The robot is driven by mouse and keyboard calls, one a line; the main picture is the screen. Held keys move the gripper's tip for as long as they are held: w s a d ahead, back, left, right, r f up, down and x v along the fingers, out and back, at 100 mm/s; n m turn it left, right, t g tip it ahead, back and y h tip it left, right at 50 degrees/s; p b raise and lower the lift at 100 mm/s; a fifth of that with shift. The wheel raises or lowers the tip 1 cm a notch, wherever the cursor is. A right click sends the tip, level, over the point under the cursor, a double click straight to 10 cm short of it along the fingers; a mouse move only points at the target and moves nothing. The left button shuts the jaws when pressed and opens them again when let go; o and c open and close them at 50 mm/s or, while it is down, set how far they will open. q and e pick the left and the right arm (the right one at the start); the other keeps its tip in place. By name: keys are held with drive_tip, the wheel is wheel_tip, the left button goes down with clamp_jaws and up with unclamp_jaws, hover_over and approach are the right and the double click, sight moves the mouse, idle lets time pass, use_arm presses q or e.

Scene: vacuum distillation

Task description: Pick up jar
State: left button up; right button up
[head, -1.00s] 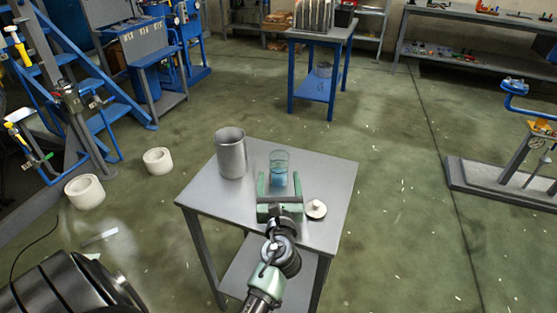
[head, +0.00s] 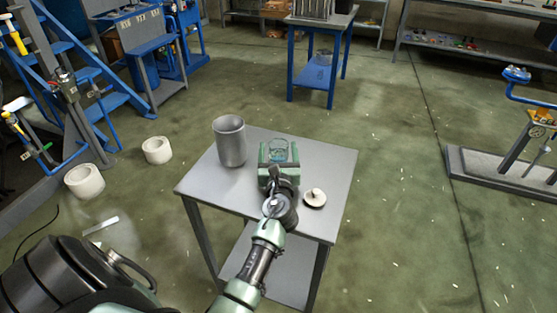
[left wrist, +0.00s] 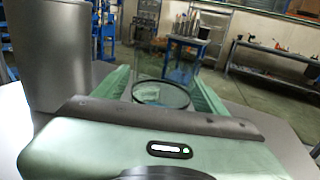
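The jar (head: 279,149) is a clear bluish glass cylinder standing upright on the grey metal table (head: 335,170). My left gripper (head: 279,151) reaches over the table from the front, its two green fingers on either side of the jar. The gripper looks open, with the jar between its fingers. In the left wrist view, the jar (left wrist: 162,92) stands between the fingers, with its dark round rim close to the palm. The lower jar is hidden by the gripper. My right gripper is not in view.
A tall grey metal cylinder (head: 230,142) stands left of the jar; it also fills the left of the wrist view (left wrist: 50,45). A white lid with a knob (head: 315,198) lies to the gripper's right. White rings (head: 84,181) lie on the floor at left.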

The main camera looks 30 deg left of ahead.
use_arm(q)
clamp_jaws()
drive_tip(key=shift+r, duration=0.2)
